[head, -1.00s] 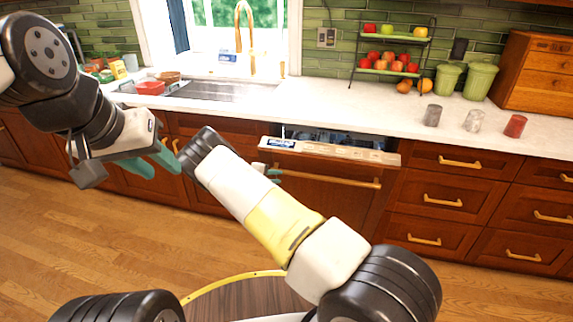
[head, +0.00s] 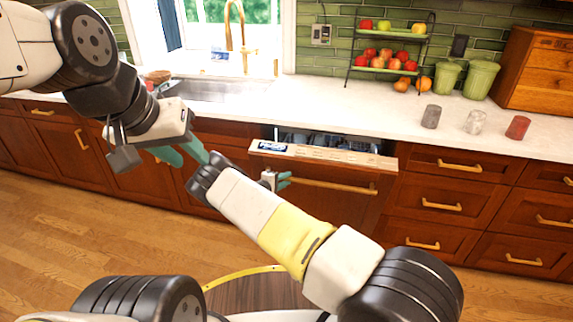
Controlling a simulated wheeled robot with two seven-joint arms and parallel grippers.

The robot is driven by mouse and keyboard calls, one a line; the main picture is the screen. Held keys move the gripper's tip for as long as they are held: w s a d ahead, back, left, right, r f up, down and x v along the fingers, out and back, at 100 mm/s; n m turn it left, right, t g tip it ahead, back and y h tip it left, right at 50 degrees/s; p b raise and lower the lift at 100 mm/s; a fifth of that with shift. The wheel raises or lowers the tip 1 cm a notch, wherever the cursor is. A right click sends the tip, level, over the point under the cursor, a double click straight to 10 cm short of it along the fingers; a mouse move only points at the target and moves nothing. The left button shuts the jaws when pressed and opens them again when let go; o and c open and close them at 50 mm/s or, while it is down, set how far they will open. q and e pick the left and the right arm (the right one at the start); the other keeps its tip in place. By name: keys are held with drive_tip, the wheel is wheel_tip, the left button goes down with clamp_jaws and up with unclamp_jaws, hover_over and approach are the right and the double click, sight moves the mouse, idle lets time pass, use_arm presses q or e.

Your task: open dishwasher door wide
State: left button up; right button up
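The dishwasher door (head: 320,205) has a wooden front and is tilted slightly open at the top. A dark gap with part of the rack (head: 315,138) shows behind its pale control strip (head: 325,157). A brass bar handle (head: 335,187) runs across the door. My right gripper (head: 285,180) is at the left end of the handle. Its teal fingertips are small here and partly hidden, so I cannot tell its grip. My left gripper (head: 182,151) is left of the door, in front of the cabinets, with its teal fingers apart and empty.
Wooden drawers (head: 450,195) flank the door on the right. The counter (head: 400,115) above holds several cups, green canisters (head: 480,80) and a fruit rack (head: 390,55). A sink (head: 215,89) is at the left. The wooden floor in front is clear.

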drive_tip(key=shift+w+d+f, duration=0.15)
drive_tip(key=shift+w+d, duration=0.1)
drive_tip(key=shift+w, duration=0.05)
drive_tip(key=shift+c, duration=0.2)
clamp_jaws()
idle(1.1)
